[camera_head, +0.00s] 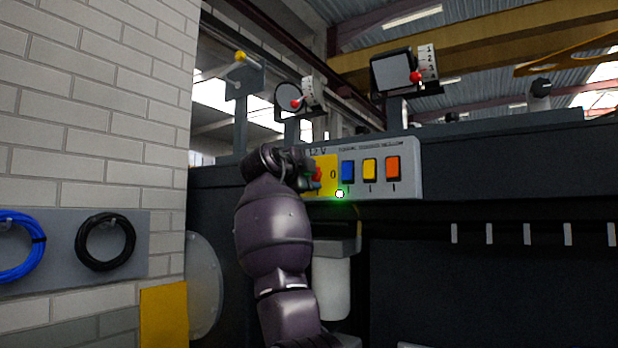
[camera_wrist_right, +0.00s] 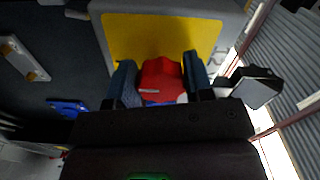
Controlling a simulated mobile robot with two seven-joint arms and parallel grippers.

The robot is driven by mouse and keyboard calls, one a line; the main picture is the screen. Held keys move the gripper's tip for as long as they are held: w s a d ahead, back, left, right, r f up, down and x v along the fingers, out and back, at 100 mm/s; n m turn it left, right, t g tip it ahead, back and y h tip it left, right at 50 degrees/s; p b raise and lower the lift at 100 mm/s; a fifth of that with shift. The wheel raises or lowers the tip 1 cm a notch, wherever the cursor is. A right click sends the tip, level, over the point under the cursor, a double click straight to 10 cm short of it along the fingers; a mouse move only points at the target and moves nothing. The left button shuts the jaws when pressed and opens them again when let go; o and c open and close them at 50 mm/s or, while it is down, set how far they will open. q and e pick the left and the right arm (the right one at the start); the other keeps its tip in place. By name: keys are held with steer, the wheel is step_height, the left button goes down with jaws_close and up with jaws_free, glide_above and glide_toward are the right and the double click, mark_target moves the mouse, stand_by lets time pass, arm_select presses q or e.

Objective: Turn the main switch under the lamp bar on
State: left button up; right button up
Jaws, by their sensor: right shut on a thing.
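The main switch is a red knob (camera_head: 317,174) on a yellow plate (camera_head: 327,160) at the left end of a light grey panel. In the wrist view the red knob (camera_wrist_right: 160,75) sits between the two blue-grey fingers of my right gripper (camera_wrist_right: 158,80), which is shut on it. In the head view my right gripper (camera_head: 308,172) comes to the plate from the left and partly hides the knob and the plate's left part. A "0" mark shows right of the knob. The knob's exact angle is hard to tell. My left gripper is not in view.
Blue (camera_head: 348,171), yellow (camera_head: 370,169) and orange (camera_head: 393,168) rocker switches sit right of the plate. A small green-white light (camera_head: 340,194) glows at the panel's lower edge. Gauges with red-knobbed levers stand above. A white canister (camera_head: 332,288) is below.

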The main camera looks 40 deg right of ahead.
steer(key=o, duration=0.9)
steer(key=v, duration=1.1)
steer(key=shift+d+f, duration=0.1)
